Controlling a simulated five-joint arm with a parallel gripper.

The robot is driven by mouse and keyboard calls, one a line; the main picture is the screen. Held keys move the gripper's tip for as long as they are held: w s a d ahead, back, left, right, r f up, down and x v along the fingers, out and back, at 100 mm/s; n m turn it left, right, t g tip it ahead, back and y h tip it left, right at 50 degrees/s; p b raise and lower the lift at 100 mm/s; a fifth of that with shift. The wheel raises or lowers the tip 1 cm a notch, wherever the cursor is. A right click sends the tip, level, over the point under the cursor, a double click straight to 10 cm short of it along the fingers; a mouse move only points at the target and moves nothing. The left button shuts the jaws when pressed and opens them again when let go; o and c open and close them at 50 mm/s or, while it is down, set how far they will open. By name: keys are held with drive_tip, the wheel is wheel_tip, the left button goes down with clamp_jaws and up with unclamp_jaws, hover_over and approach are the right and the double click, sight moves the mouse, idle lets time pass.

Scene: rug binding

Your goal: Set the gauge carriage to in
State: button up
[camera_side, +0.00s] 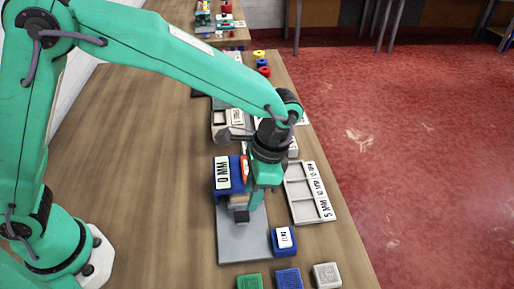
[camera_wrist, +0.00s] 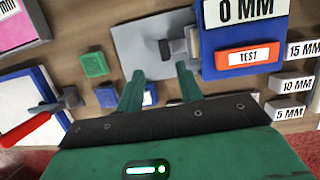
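The gauge is a blue housing (camera_side: 222,195) with a "0 MM" label, and a grey plate (camera_side: 236,248) extends from it. In the wrist view the housing (camera_wrist: 243,45) also bears an orange "TEST" button (camera_wrist: 249,56). A small dark grey block (camera_side: 241,215), which looks like the carriage, is at the plate beside the housing. It also shows in the wrist view (camera_wrist: 176,47). My gripper (camera_side: 253,205) is low over the gauge. In the wrist view its green fingers (camera_wrist: 158,78) are spread with nothing visibly held. The block lies beyond the fingertips; contact is unclear.
A small blue box with a white label (camera_side: 284,240) stands by the plate's corner. A grey compartment tray (camera_side: 300,203) with millimetre labels is to the right. Green (camera_side: 249,282), blue (camera_side: 288,278) and white (camera_side: 327,275) blocks stand in front. The table's left is clear.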

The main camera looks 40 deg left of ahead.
drive_tip(key=shift+g+y, duration=0.4)
drive_tip(key=shift+g, duration=0.1)
drive_tip(key=x, duration=0.8)
drive_tip(key=shift+w+d+f, duration=0.15)
drive_tip(key=shift+w+d, duration=0.1)
drive_tip(key=shift+w, duration=0.1)
drive_tip(key=s+d, duration=0.2)
drive_tip(key=shift+s+d, duration=0.25)
drive_tip(key=shift+d, duration=0.1)
drive_tip(key=v, duration=0.8)
drive_tip(key=a+r+n+t+h, duration=0.3)
drive_tip(key=a+r+n+t, duration=0.1)
drive_tip(key=a+r, duration=0.95)
drive_tip(key=s+a+r+n+t, duration=0.1)
drive_tip(key=s+a+n+t, duration=0.1)
drive_tip(key=a, duration=0.4)
drive_tip(key=s+a+n+t, duration=0.1)
drive_tip(key=s+a+t, duration=0.1)
drive_tip(key=s+a, duration=0.3)
drive_tip(key=shift+s+a+r+n, duration=0.25)
drive_tip(key=shift+a+r+n, duration=0.15)
